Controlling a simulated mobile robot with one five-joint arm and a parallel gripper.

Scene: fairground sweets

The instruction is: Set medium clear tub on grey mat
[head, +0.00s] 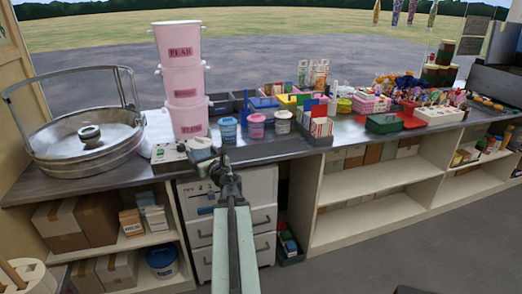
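I see a counter (350,139) with small lidded tubs near its middle: a blue one (228,132), a pink one (256,127) and a pale, whitish one (282,123). The pale tub may be the clear tub, but its size class and clearness are hard to tell. No grey mat can be told apart from the grey counter top. My arm reaches up from the bottom centre, and my gripper (203,154) is at the counter's front edge, left of and nearer than the blue tub. Its fingers are too small and dark to show whether they are open.
Stacked pink pails (182,80) and a large round metal pan (88,142) stand on the left. Trays, boxes and sweets crowd the right, including a dark green box (384,124). A white drawer unit (262,190) and shelves are below.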

